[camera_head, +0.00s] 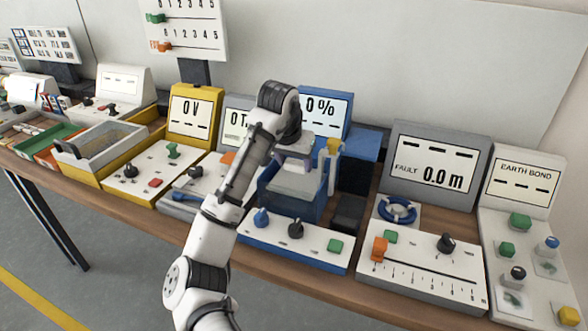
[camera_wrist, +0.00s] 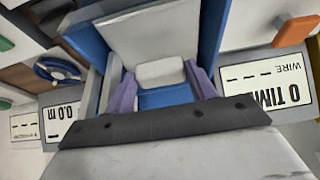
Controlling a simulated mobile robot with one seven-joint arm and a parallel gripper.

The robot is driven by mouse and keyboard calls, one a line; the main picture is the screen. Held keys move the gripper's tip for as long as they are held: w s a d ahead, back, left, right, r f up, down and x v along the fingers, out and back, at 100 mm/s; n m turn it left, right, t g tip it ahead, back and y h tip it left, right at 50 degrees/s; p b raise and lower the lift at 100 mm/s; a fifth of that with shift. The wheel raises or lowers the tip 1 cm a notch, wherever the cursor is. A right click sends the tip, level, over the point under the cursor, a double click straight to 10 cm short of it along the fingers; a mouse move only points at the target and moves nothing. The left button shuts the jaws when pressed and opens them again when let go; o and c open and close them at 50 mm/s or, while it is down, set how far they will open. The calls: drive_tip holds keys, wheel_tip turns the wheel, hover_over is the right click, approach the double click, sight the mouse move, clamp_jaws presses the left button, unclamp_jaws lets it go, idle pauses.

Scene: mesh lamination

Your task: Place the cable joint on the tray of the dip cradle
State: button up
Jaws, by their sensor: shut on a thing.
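My gripper (camera_head: 294,160) is over the blue dip station in the head view, pointing down. In the wrist view its two purple fingers (camera_wrist: 163,88) are shut on a pale grey block (camera_wrist: 160,73), which looks like the cable joint.
A panel with knobs and a green button (camera_head: 335,246) is in front. A fault unit (camera_head: 435,175) stands to the right and a yellow unit (camera_head: 190,115) to the left. A grey-walled bin (camera_head: 92,160) is further left.

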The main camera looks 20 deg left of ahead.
sight(294, 171)
drive_tip(key=shift+f, duration=1.5)
drive_tip(key=shift+f, duration=0.1)
drive_tip(key=o, duration=1)
